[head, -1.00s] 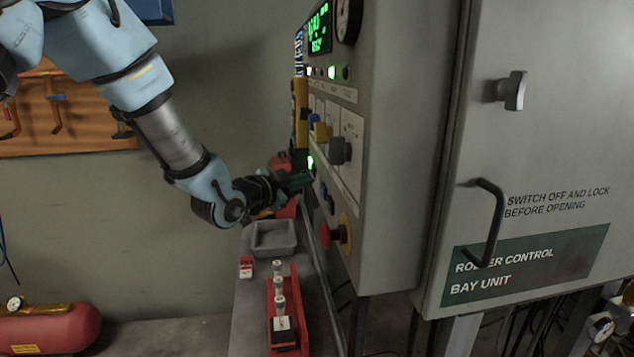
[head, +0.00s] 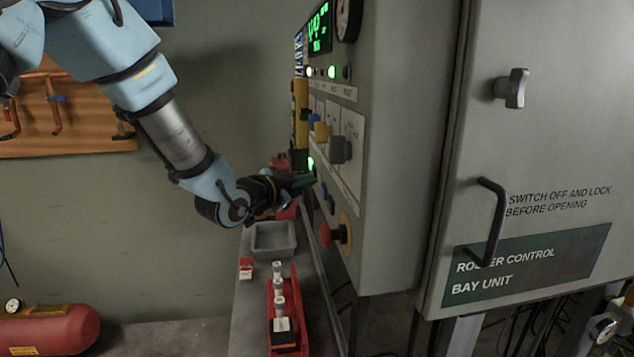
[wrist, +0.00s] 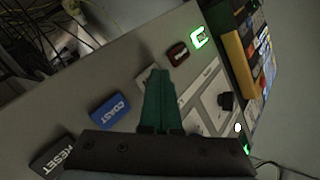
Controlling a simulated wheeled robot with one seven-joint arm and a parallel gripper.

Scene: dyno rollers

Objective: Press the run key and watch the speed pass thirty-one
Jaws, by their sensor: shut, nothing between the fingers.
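The control panel (head: 385,140) has a green digital display (head: 318,32) at its top, seen at a steep angle; its digits are too small to read surely. My gripper (head: 308,180) is shut and empty, with its green fingertips close to the row of keys. In the wrist view the fingertips (wrist: 160,74) point at the panel, over a pale key (wrist: 146,78) that they partly hide. A green-lit key (wrist: 199,37) and a dark red key (wrist: 178,53) lie beyond them. A blue COAST key (wrist: 110,111) is to the left. I cannot read a RUN label or tell whether the fingertips touch.
A RESET key (wrist: 54,157) is at lower left in the wrist view. A red mushroom knob (head: 331,235) and a dark rotary knob (head: 341,150) stick out from the panel. A grey tray (head: 273,240) and red rack (head: 300,315) sit on the ledge below. A cabinet (head: 545,140) stands right.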

